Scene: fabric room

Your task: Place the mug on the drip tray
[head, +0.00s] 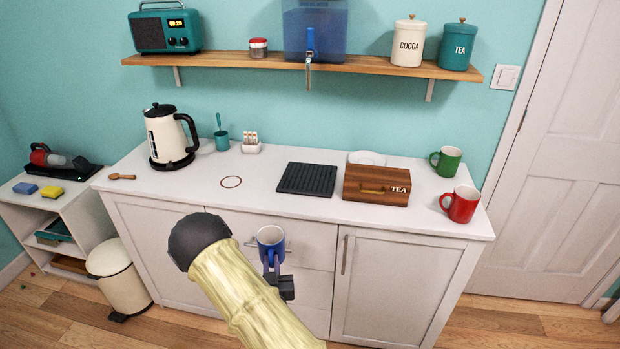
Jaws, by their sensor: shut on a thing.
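A blue mug (271,243) with a pale inside is held upright in front of the cabinet's drawers, below the counter's front edge. My gripper (273,270) is shut on it at its near side, and my arm hides part of the view below and to the left. The drip tray (307,179) is a black ribbed slab lying on the counter, beyond the mug and a little to the right. The tray is empty. The blue dispenser (315,30) with its tap stands on the shelf above the tray.
On the white counter (262,202), a wooden tea box (376,185) stands right of the tray. A red mug (460,204) and a green mug (446,161) stand farther right. A kettle (167,135) stands at the left. The counter around the brown ring mark (231,182) is clear.

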